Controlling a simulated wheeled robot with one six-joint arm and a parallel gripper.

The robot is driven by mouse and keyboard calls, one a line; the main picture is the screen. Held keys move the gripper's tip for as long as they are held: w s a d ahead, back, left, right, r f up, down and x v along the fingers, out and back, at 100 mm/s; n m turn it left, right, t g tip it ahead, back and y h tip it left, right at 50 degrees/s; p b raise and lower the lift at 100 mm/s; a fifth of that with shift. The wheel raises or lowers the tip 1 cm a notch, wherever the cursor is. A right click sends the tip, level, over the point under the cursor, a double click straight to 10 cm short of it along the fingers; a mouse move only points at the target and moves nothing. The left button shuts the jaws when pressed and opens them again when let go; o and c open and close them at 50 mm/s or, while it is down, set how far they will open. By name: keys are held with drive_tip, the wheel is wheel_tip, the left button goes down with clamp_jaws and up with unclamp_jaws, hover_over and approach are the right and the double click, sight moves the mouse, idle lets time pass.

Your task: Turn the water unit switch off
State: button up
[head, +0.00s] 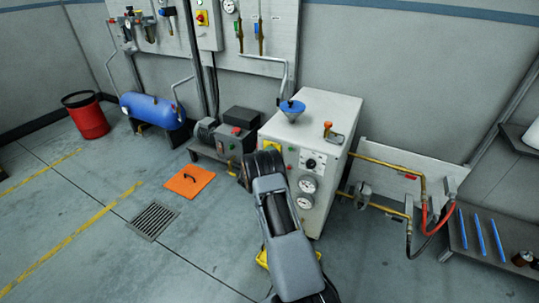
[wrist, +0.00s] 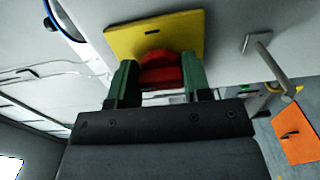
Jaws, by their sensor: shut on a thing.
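The water unit looks to be the white cabinet (head: 316,121) in the middle of the head view. A yellow plate (head: 273,147) is on its front at the upper left, and it also shows in the wrist view (wrist: 185,30). A red switch knob (wrist: 160,70) stands out from this plate in the wrist view. My gripper (wrist: 160,80) is shut on the knob, with one green finger on each side. In the head view my arm hides the fingers and the knob. I cannot tell which setting the switch points to.
The cabinet front also has a black selector (head: 311,163) and two gauges (head: 307,184). A blue funnel (head: 292,107) is on top. A pump (head: 232,138) stands close on the left.

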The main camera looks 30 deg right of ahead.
idle(0.4)
drive_tip(key=o, duration=0.9)
drive_tip(key=p+v, duration=0.2)
drive_tip(key=v, duration=1.2)
drive_tip(key=shift+d, duration=0.1)
